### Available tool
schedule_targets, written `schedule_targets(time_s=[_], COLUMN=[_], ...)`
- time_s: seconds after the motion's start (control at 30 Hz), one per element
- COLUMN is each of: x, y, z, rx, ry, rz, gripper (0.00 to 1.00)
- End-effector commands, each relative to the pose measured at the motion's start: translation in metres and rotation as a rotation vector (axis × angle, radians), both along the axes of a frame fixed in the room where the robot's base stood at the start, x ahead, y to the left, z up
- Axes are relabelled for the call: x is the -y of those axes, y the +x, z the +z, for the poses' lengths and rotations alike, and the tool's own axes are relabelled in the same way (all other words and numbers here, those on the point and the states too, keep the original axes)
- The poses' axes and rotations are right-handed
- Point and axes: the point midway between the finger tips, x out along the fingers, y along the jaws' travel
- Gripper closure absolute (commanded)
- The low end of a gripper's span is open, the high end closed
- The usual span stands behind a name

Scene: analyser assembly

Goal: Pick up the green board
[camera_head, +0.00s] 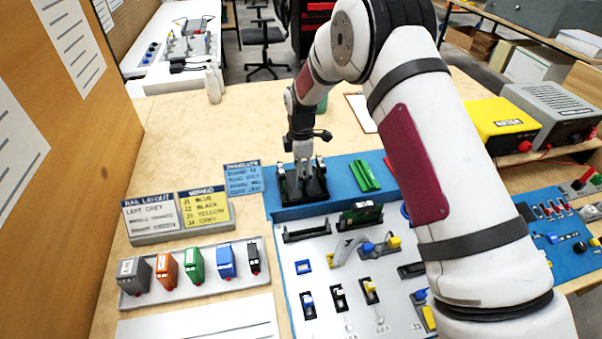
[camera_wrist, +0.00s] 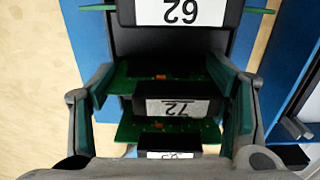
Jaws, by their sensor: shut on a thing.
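Several green boards with black blocks and white number labels stand in a row in a black holder (camera_head: 318,192) on the blue mat. In the wrist view, the middle green board (camera_wrist: 133,76) lies between my two fingers, and its label (camera_wrist: 185,107) appears upside down. My gripper (camera_head: 303,175) points down at the holder, and it also shows in the wrist view (camera_wrist: 165,80). Its green-padded fingers are shut on the sides of that board. The board's lower part is hidden, so I cannot tell whether it is clear of the holder.
A white panel (camera_head: 310,262) with connectors lies in front of the holder. A green rail-like piece (camera_head: 364,175) lies on the blue mat to the right. A grey tray (camera_head: 190,298) of coloured modules and sign cards (camera_head: 150,217) are at left.

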Motion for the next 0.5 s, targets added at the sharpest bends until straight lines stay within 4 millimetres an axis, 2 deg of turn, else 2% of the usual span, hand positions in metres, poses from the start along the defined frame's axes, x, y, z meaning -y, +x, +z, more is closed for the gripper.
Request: schedule_targets(time_s=[0.03, 0.13, 0.17, 0.2, 0.23, 0.27, 0.33, 0.37, 0.5], x=[0.002, 0.002, 0.002, 0.002, 0.002, 0.002, 0.001, 0.002, 0.002], y=[-0.014, -0.014, -0.014, -0.013, -0.013, -0.013, -0.012, -0.012, -0.010], z=[-0.010, -0.005, -0.002, 0.003, 0.008, 0.014, 0.028, 0.035, 0.062], rx=[-0.042, -0.041, -0.041, -0.040, -0.039, -0.038, -0.036, -0.034, -0.030], ry=[-0.010, -0.009, -0.009, -0.009, -0.009, -0.009, -0.008, -0.008, -0.006], rz=[0.001, 0.001, 0.001, 0.001, 0.001, 0.002, 0.002, 0.002, 0.001], gripper=[0.61, 0.61, 0.66, 0.71, 0.70, 0.75, 0.77, 0.84, 0.84])
